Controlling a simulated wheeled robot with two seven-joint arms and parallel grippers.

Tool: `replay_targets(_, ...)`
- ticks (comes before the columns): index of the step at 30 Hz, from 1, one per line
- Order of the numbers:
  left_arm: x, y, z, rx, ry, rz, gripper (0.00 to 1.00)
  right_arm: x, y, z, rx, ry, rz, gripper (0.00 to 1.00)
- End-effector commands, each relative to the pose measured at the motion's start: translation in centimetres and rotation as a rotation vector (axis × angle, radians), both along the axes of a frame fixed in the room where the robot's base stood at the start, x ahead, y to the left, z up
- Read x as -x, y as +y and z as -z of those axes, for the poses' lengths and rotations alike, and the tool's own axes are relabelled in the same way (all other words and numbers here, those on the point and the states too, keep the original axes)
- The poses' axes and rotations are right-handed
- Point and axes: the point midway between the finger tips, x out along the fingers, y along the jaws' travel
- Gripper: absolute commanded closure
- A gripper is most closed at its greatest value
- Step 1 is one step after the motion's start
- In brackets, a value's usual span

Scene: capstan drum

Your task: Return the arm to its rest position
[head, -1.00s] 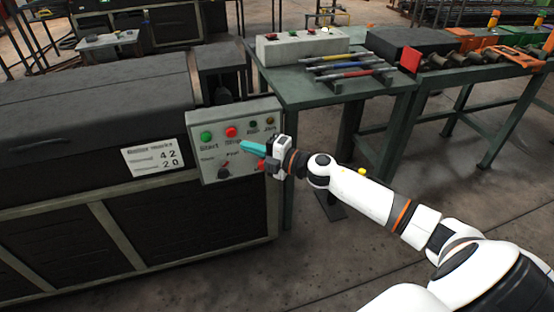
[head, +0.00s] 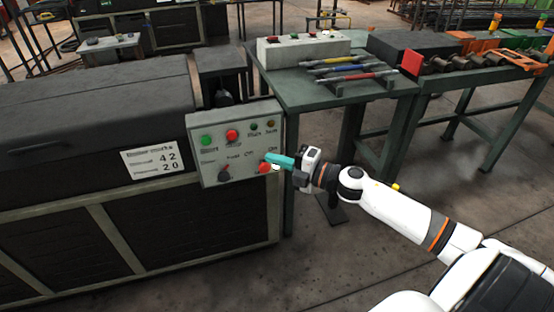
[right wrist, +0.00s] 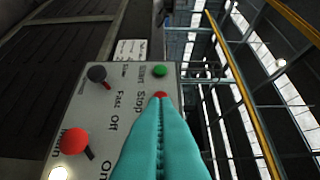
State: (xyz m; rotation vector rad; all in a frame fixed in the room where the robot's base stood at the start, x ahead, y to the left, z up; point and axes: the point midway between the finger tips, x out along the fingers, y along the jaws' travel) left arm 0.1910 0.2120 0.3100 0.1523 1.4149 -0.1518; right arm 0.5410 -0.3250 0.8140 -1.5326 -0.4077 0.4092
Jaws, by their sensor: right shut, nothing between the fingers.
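My right gripper (head: 272,160), with teal fingers, is shut and empty just in front of the right edge of the grey control panel (head: 196,162). In the right wrist view its teal fingers (right wrist: 160,135) lie together over part of the panel. The panel carries a green Start button (head: 207,140), a red Stop button (head: 232,135), a dark Slow/Fast knob (head: 224,172) and a red Off/On knob (head: 265,168). The fingertips overlap the red knob's area in the head view; whether they touch it I cannot tell. My left gripper is out of view.
The panel is on a dark machine (head: 90,110) with a number card (head: 153,157). A green table (head: 290,92) behind holds a button box (head: 303,46) and several coloured tools (head: 350,75). A second bench (head: 425,83) stands to the right. The floor in front is clear.

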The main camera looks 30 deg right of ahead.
Motion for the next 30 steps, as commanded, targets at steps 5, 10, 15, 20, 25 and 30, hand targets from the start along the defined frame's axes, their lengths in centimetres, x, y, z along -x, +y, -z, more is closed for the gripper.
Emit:
replay_targets(5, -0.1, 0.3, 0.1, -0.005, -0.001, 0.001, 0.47, 0.0, 0.0, 0.0, 0.0, 0.0, 0.0, 1.0)
replay_targets(10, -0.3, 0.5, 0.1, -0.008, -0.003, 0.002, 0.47, 0.0, 0.0, 0.0, 0.0, 0.0, 0.0, 1.0)
replay_targets(15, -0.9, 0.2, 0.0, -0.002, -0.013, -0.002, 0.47, -0.1, -0.2, 0.5, -0.015, 0.011, 0.014, 1.0)
replay_targets(20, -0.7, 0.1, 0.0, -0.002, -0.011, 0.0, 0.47, -0.2, -2.1, 6.0, -0.165, 0.13, 0.172, 1.0)
replay_targets(25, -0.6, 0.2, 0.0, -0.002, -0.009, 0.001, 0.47, 2.3, -4.4, 18.0, -0.41, 0.39, 0.474, 1.0)
replay_targets(30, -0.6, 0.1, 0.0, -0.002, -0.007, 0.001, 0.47, 8.2, -3.9, 29.6, -0.59, 0.666, 0.745, 1.0)
